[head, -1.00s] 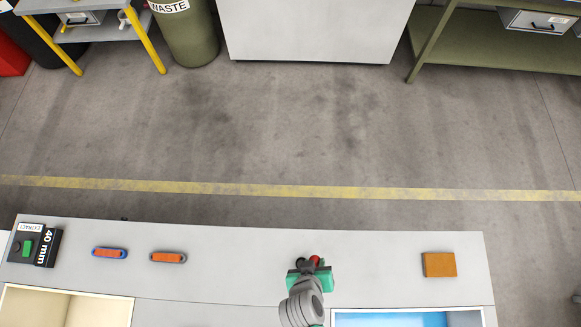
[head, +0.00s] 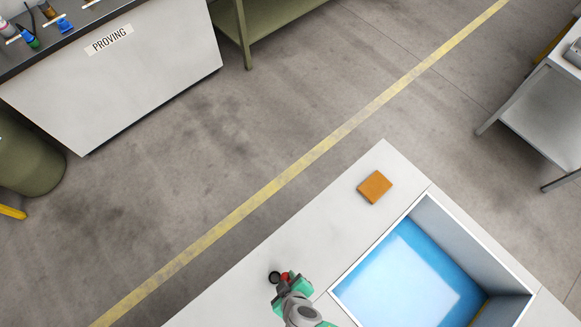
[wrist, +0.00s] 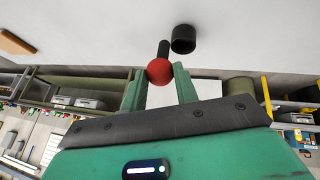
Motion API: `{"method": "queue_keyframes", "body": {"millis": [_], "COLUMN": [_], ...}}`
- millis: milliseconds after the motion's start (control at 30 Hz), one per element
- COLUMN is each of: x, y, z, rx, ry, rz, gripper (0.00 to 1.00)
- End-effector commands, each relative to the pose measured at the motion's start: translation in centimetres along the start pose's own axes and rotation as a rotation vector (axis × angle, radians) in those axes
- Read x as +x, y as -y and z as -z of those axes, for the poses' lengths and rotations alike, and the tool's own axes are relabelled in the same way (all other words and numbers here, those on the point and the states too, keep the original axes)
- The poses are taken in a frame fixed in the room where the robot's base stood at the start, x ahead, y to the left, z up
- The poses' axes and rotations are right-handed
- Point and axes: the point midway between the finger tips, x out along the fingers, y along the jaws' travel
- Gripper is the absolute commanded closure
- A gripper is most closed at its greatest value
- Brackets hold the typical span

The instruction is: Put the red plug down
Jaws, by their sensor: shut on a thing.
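My gripper (wrist: 159,84) is shut on the red plug (wrist: 159,71). The plug has a round red head between the two green fingers, and a short black part sticks out beyond it towards the pale bench top. In the head view the red plug (head: 285,276) shows as a small red spot at the tip of my gripper (head: 289,280), over the bench near its far edge. A black cylinder (wrist: 183,39) is close beside the plug's black part; it also shows in the head view (head: 274,277). I cannot tell whether the plug touches the bench.
The pale bench top (head: 335,226) is bare between my gripper and an orange-brown block (head: 375,187). A deep bin with a blue floor (head: 405,285) is sunk to the right of my gripper. Beyond the bench lies open floor with a yellow line (head: 270,188).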

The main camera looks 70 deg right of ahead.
Motion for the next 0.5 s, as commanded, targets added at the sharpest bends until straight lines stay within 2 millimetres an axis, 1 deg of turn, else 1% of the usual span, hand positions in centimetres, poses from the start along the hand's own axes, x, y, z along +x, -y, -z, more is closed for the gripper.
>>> {"method": "queue_keyframes", "body": {"millis": [33,133,300,367,400,500], "x": [0.3,0.8,1.1,1.2,1.5,3.3], "y": [0.6,1.5,1.9,2.2,2.5,2.9], "z": [0.9,1.9,2.2,2.7,3.0,1.8], "rx": [0.000,0.000,0.000,0.000,0.000,-0.001], "ry": [-0.001,0.000,0.002,0.000,0.001,0.003], "rz": [0.000,0.001,0.000,0.000,0.000,-0.001], "gripper": [0.94,0.94,0.94,0.94,0.94,0.94]}}
